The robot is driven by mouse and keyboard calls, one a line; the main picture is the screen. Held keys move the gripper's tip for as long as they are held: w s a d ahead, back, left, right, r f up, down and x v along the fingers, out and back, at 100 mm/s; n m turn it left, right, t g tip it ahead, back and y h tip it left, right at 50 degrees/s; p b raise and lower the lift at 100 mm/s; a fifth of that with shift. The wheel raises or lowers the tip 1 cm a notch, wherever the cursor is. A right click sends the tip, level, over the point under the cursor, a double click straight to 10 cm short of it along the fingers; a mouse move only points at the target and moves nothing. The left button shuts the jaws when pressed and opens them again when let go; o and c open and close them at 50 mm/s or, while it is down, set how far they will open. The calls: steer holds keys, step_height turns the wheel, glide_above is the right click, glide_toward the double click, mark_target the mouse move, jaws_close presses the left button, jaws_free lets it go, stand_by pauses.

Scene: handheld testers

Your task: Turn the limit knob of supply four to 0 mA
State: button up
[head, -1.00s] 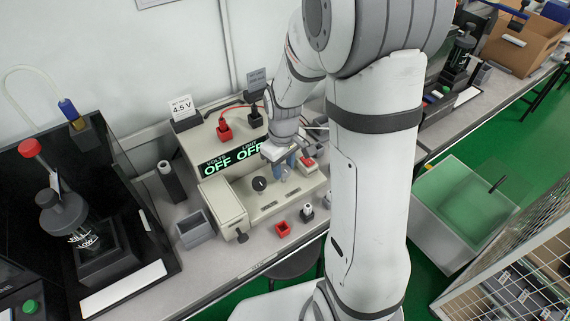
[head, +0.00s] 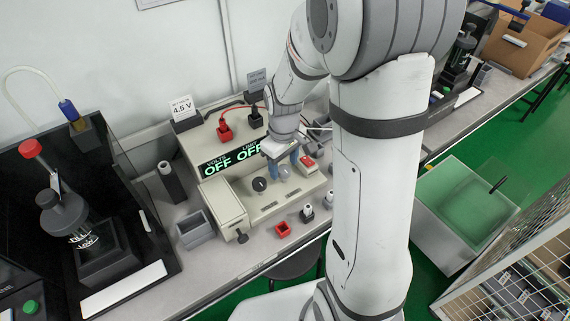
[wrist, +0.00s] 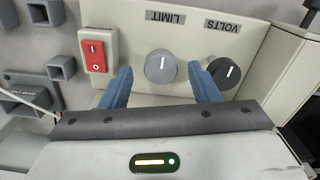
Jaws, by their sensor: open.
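The grey limit knob (wrist: 160,67) is on the front of the beige supply (head: 225,192), under the LIMIT label (wrist: 165,17). Its white pointer line points up in the wrist view. My gripper (wrist: 160,73) is open, with one blue finger on each side of this knob; I cannot tell whether either touches it. In the head view my gripper (head: 290,163) is at the supply's front and largely hides the knob. The display (head: 233,161) reads OFF under both VOLTS and LIMIT.
The dark volts knob (wrist: 224,72) sits close beside my right finger in the wrist view. A red rocker switch (wrist: 95,52) is on the left.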

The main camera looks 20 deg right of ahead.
mark_target(284, 168)
step_height(284, 168, up, 7)
steer(key=shift+f, duration=0.15)
stand_by(0.5)
steer(key=shift+s+r, duration=0.2)
steer(key=shift+r, duration=0.05)
steer(key=s+r+m+t+p, duration=0.1)
steer(key=s+r+m, duration=0.2)
steer(key=s+r, duration=0.2)
steer(key=s+r+m+t+p, duration=0.1)
steer(key=s+r+m+p, duration=0.1)
steer(key=s, duration=0.7)
step_height(284, 168, up, 3)
steer(key=shift+s+d+f+m+t, duration=0.15)
steer(key=shift+d+m+t, duration=0.15)
steer(key=shift+d+m, duration=0.2)
